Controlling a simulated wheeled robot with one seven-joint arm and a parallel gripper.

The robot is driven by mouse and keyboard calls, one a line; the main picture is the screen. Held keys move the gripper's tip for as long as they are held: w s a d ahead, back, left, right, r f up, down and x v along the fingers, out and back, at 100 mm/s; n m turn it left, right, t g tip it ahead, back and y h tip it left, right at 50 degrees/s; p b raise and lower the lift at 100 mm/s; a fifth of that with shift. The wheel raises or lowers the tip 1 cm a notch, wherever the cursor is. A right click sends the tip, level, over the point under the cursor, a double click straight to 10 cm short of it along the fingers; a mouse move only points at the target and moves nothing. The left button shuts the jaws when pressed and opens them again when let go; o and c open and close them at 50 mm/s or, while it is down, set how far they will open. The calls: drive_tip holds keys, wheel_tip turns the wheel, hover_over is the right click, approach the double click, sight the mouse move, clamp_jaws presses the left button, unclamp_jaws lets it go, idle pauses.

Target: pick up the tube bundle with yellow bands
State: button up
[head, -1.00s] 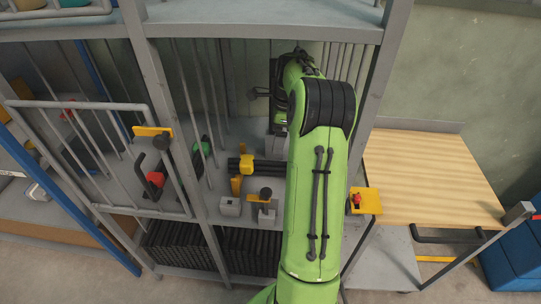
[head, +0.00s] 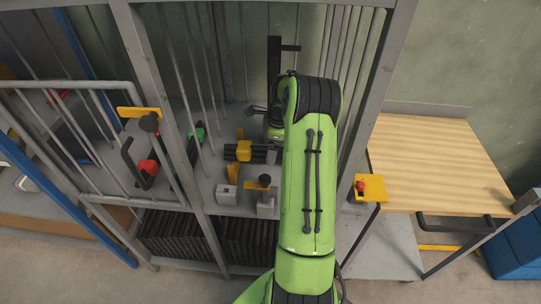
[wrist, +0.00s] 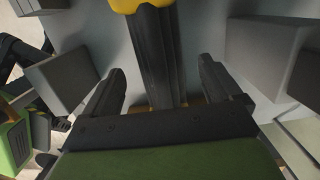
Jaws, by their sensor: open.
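The tube bundle (head: 232,153), black tubes with a yellow band (head: 244,151), lies on the grey shelf inside the barred cage. My arm hides its right end in the head view. In the wrist view, the black tubes (wrist: 160,50) run up the middle, with yellow at the top edge. My gripper (wrist: 163,88) is open. Its two dark fingers stand on either side of the tubes in the picture, with a gap on each side. I cannot tell how far above the tubes the fingertips are.
Grey blocks flank the bundle in the wrist view, left (wrist: 62,78) and right (wrist: 262,50). A grey block with a yellow-and-black clamp (head: 264,190) stands in front. Cage posts (head: 150,90) and bars surround the shelf. A wooden bench (head: 440,160) is at right.

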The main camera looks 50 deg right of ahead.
wheel_tip(320, 180, down, 2)
drive_tip(key=shift+w+f, duration=0.1)
drive_tip(key=shift+w, duration=0.05)
drive_tip(key=shift+a+r, duration=0.1)
drive_tip(key=shift+r, duration=0.1)
drive_tip(key=shift+c, duration=0.7)
drive_tip(key=c, duration=1.5)
